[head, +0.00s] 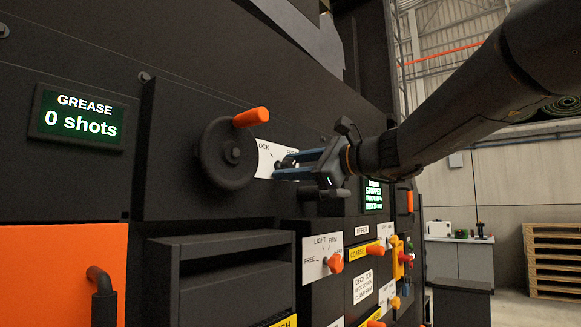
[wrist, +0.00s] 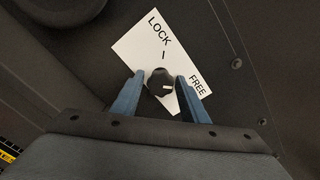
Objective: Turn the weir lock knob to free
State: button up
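The weir lock knob (wrist: 160,82) is small, round and black with a white pointer mark. It sits on a white plate (wrist: 142,42) marked LOCK and FREE. In the wrist view its white mark points right, toward the FREE side and away from the LOCK tick. My gripper (wrist: 160,79) has its two blue fingers on opposite sides of the knob, seemingly touching it. In the head view my gripper (head: 283,167) reaches from the right to the plate (head: 264,158), and its fingers hide much of the knob and label.
A black handwheel (head: 226,165) with an orange handle (head: 251,117) stands close left of the plate. A grease display (head: 78,117) reads 0 shots. Below are a LIGHT/FIRM/FREE knob (head: 334,264), a COARSE knob (head: 375,251) and a jutting black box (head: 215,250).

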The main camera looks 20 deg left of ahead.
jog(key=shift+o, duration=0.5)
jog(key=b+v, duration=0.2)
jog(key=v, duration=0.5)
jog(key=shift+d, duration=0.4)
jog(key=shift+s, duration=0.1)
